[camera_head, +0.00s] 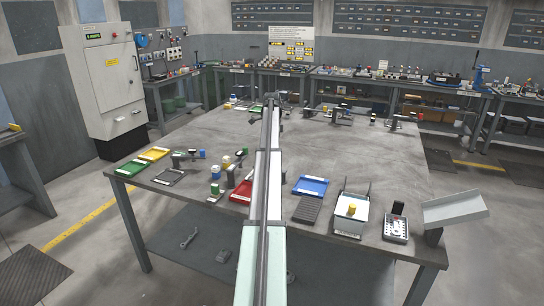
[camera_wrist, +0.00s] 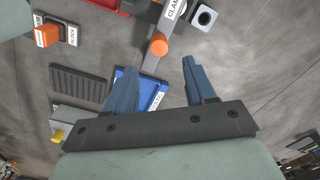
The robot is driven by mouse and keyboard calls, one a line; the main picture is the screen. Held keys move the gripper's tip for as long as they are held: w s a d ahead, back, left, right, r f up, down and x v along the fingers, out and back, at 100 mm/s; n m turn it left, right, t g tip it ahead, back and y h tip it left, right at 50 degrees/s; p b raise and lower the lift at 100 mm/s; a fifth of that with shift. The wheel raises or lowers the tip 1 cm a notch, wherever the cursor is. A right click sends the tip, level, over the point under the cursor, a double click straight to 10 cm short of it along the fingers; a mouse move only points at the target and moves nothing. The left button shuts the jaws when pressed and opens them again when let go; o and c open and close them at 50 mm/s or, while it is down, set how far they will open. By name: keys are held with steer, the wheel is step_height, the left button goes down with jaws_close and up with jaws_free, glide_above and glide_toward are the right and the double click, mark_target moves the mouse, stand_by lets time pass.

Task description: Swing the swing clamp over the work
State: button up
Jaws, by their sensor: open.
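In the wrist view a grey bar, which I take for the swing clamp by its partly visible label "CLAM…" (camera_wrist: 175,8), runs down from the top edge. An orange knob (camera_wrist: 159,45) sits near its lower end. My gripper (camera_wrist: 162,68) has its two blue fingers spread, with nothing between them. In the picture, the knob lies just beyond the gap between the fingertips; I cannot tell the height between them. A post labelled "BLOCK" (camera_wrist: 71,35) with an orange block (camera_wrist: 46,35) stands at the upper left. The clamp is not clearly made out in the head view.
A blue tray (camera_wrist: 119,75) lies partly behind my fingers, beside a dark ribbed mat (camera_wrist: 80,82). In the head view, the table's (camera_head: 370,150) right middle is bare.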

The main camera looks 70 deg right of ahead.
steer(key=shift+r, duration=2.4)
